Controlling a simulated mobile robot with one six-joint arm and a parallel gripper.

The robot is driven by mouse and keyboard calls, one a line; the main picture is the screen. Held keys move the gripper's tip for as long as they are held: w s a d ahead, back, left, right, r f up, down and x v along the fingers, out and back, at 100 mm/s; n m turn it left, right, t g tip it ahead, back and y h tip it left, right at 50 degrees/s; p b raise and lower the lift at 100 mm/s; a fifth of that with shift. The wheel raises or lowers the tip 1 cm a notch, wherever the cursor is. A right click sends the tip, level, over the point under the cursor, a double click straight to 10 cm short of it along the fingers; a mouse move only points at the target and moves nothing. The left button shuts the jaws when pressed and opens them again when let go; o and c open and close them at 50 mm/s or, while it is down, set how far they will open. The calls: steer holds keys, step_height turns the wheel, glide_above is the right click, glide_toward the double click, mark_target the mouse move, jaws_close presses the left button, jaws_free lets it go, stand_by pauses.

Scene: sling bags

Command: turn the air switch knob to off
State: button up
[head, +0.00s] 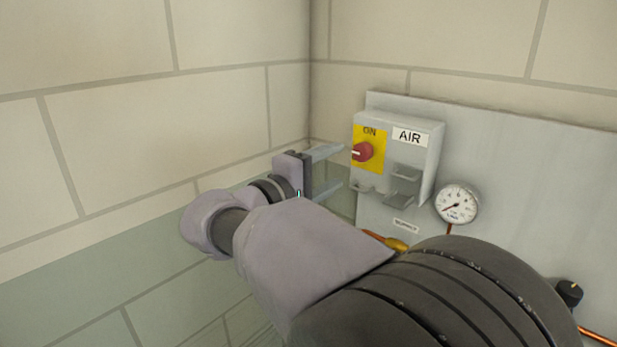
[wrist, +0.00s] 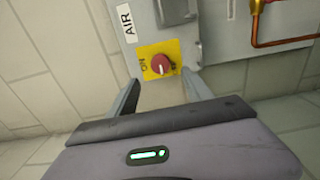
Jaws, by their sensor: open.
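The air switch knob (head: 362,151) is red with a pale pointer mark and sits on a yellow plate (head: 372,165) marked ON. The plate is on the front of a grey box (head: 425,150) labelled AIR. In the wrist view the knob (wrist: 161,65) lies ahead, between the lines of my two fingers. My gripper (head: 336,168) is open, with its fingertips just short of the box front, to the left of the knob in the head view. In the wrist view my gripper (wrist: 158,90) has nothing between its fingers. I cannot tell whether a fingertip touches the box.
The box is mounted on a grey panel (head: 530,180). Metal brackets (head: 403,180) stick out below the AIR label. A pressure gauge (head: 457,204) and a copper pipe (wrist: 282,42) are beside the box. Tiled walls (head: 150,110) meet in a corner left of the panel.

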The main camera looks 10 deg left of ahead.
steer(key=v, duration=0.7)
steer(key=shift+s+a+p, duration=0.2)
steer(key=shift+s+p, duration=0.1)
steer(key=shift+s, duration=0.05)
